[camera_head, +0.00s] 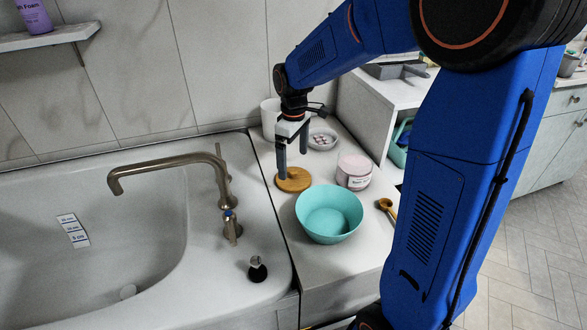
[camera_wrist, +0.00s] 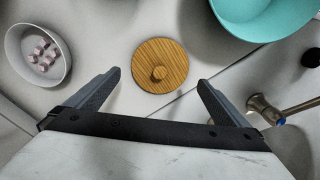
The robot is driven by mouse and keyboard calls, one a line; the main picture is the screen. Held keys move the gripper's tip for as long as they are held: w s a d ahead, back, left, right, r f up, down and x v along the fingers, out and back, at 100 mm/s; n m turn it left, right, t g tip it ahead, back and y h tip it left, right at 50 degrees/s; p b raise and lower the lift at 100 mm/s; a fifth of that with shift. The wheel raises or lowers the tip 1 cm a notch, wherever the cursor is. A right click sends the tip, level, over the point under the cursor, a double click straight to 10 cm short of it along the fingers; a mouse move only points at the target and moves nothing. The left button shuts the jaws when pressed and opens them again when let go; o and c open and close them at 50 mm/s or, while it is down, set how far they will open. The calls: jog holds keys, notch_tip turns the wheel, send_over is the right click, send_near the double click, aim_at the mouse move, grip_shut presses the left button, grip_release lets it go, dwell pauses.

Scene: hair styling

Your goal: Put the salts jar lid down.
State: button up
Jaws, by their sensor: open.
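The salts jar lid (camera_head: 294,180) is a round wooden disc lying flat on the white counter, between the tub and the pink-white jar. In the wrist view the lid (camera_wrist: 161,66) shows whole, with its small round knob facing up. My gripper (camera_head: 292,162) is above the lid, pointing down. In the wrist view my gripper's fingers (camera_wrist: 158,85) are spread wide on both sides of the lid, with nothing between them. The salts jar (camera_head: 354,171) stands just right of the lid, pale pink with a label.
A teal bowl (camera_head: 329,213) stands in front of the lid, and a wooden spoon (camera_head: 387,207) lies right of it. A small white bowl with pink pieces (camera_head: 322,139) is behind. The tub faucet (camera_head: 180,164) is to the left, and a white shelf unit (camera_head: 368,110) bounds the counter.

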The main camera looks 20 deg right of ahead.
aim_at(293, 171)
notch_tip(293, 171, up, 6)
jog(key=s+d+r+m+t, duration=0.1)
jog(key=s+d+r+m, duration=0.15)
jog(key=s, duration=0.55)
jog(key=s+d+r+m+t, duration=0.1)
jog(key=s+d+r+m, duration=0.15)
jog(key=s, duration=0.45)
jog(key=s+d+f+m+t, duration=0.1)
jog(key=s+m, duration=0.1)
jog(key=s, duration=0.5)
jog(key=s+d+f+m+t, duration=0.1)
jog(key=s+m, duration=0.1)
jog(key=s, duration=0.5)
jog(key=shift+f+t, duration=0.35)
jog(key=shift+t, duration=0.05)
